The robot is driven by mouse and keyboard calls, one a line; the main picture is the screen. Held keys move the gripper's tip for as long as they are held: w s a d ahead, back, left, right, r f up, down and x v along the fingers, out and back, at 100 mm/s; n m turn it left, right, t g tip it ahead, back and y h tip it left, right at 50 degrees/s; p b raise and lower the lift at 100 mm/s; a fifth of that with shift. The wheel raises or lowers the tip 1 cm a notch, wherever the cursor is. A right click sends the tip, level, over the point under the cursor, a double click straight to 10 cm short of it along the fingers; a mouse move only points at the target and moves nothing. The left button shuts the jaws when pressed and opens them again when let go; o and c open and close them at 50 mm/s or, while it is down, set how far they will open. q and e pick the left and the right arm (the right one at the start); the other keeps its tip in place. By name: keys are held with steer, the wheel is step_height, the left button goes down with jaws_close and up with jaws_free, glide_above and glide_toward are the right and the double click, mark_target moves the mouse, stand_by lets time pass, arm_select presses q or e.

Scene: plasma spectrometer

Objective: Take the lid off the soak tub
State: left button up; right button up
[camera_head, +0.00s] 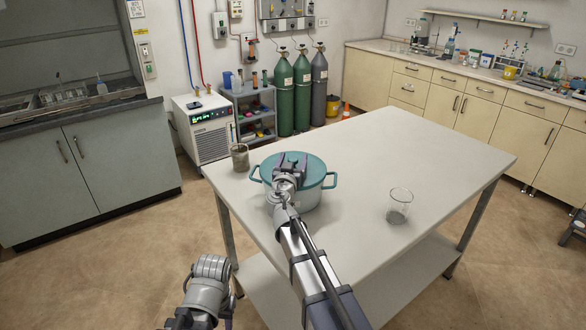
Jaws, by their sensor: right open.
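The soak tub (311,199) is a pale round pot on the white table, with teal loop handles at its sides. Its teal lid (315,170) sits on top. My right gripper (290,163) is over the middle of the lid, its jaws open. The gripper and wrist hide the lid's centre, so I cannot tell whether the fingers touch it or straddle a knob. My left gripper (212,268) is low at the front left, beside the table and away from the tub; its fingers are not clearly visible.
A grey-brown cup (240,158) stands left of the tub at the table's edge. A clear glass beaker (398,206) stands to its right. The far right of the white table (420,150) is bare. Gas cylinders (302,90) stand behind.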

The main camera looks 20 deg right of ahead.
steer(key=shift+c, duration=0.3)
jaws_close()
stand_by(0.3)
